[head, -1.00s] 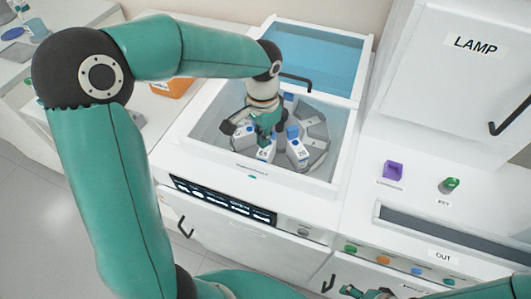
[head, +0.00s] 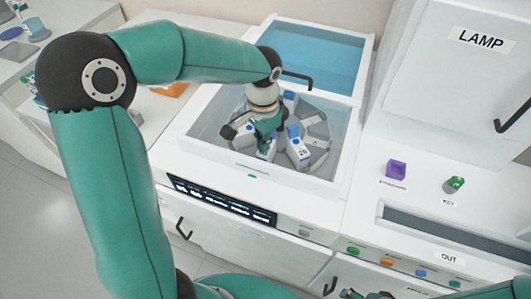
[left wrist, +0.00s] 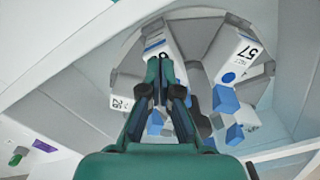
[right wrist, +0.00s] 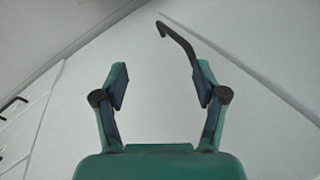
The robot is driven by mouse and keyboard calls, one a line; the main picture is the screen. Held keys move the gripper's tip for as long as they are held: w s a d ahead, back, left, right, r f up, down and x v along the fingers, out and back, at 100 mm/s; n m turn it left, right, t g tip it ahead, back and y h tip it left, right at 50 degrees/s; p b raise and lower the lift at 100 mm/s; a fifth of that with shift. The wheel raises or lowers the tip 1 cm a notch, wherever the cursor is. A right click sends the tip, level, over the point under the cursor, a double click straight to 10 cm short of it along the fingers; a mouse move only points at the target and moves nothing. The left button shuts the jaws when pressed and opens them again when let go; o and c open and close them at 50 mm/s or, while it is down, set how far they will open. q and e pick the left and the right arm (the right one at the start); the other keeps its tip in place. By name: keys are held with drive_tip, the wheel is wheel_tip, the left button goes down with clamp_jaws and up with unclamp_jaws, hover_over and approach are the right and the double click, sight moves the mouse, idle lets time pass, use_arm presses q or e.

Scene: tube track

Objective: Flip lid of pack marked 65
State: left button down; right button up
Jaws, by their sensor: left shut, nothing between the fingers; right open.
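My left gripper (head: 264,143) is shut and empty, reaching down into the open tub over a white pack (head: 268,156) at its front. That pack also shows at the fingertips in the left wrist view (left wrist: 155,42); its number is mostly hidden, so I cannot confirm 65. A pack marked 26 (head: 300,152) stands to its right and shows at left in the left wrist view (left wrist: 124,101). A pack marked 57 (left wrist: 240,55) is at right there. Several blue caps show below it. My right gripper (right wrist: 162,75) is open and empty, away from the packs.
The packs sit in a grey round carousel (head: 318,130) inside the white tub (head: 200,130). Its blue clear lid (head: 315,65) is raised behind, with a black handle (head: 297,77). A purple block (head: 396,168) and a green knob (head: 454,184) are on the right counter.

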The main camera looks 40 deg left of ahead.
use_arm(q)
drive_tip(key=shift+w, duration=0.1)
idle(0.4)
drive_tip(key=shift+w+a+p, duration=0.15)
drive_tip(key=shift+w+p, duration=0.15)
drive_tip(key=shift+w, duration=0.3)
drive_tip(key=shift+w+a+p, duration=0.15)
drive_tip(key=shift+w+p, duration=0.15)
drive_tip(key=shift+w, duration=0.45)
wheel_tip(320, 180, up, 7)
drive_tip(key=p, duration=0.5)
drive_tip(key=shift+p, duration=0.4)
idle(0.3)
